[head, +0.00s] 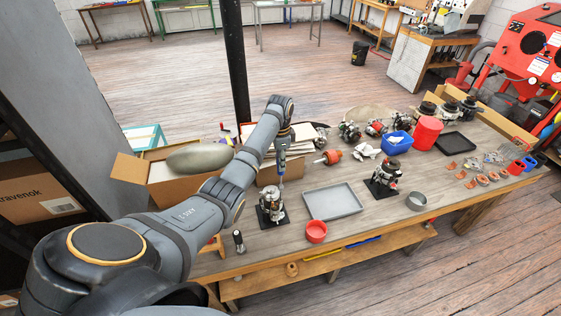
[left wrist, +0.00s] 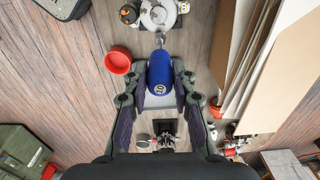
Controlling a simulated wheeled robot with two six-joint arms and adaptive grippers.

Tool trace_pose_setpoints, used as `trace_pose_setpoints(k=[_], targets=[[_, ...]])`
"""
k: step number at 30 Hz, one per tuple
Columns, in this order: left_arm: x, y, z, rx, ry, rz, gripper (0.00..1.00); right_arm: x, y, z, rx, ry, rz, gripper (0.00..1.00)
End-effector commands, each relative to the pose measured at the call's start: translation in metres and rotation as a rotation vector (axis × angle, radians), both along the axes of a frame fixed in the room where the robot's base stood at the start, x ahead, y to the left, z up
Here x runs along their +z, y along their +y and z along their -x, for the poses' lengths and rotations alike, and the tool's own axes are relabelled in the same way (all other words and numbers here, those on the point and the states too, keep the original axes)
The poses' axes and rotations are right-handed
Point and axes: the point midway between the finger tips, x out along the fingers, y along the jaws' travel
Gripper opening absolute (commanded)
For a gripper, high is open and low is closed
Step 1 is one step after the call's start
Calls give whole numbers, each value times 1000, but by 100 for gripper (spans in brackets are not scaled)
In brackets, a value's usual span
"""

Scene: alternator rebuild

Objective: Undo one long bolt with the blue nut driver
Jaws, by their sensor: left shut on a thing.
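My left gripper (head: 283,156) is above the near alternator (head: 271,206) on its black stand, pointing down. It is shut on the blue nut driver, whose blue handle (left wrist: 160,72) shows between the fingers in the left wrist view. The driver's thin shaft (head: 281,180) runs down to the top of the alternator. The alternator (left wrist: 158,14) also shows at the top of the left wrist view, by the driver's tip. I cannot tell whether the tip is seated on a bolt head. The long bolts are too small to make out. My right gripper is not in view.
A red bowl (head: 316,232) and grey tray (head: 333,201) lie right of the alternator. Another unit (head: 384,180) stands on a black base beyond the tray. Cardboard boxes (head: 152,176) are at the left. A small dark tool (head: 239,241) stands near the front edge.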

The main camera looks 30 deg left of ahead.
Motion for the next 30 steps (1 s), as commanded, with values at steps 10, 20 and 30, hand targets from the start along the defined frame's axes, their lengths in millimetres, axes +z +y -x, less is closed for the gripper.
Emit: trace_pose_setpoints(k=[10,20,30], targets=[[0,-1,0,745,0,0,0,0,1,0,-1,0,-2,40],[0,-2,0,1320,0,-1,0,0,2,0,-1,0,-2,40],[0,-2,0,1395,0,0,0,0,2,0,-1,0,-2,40]])
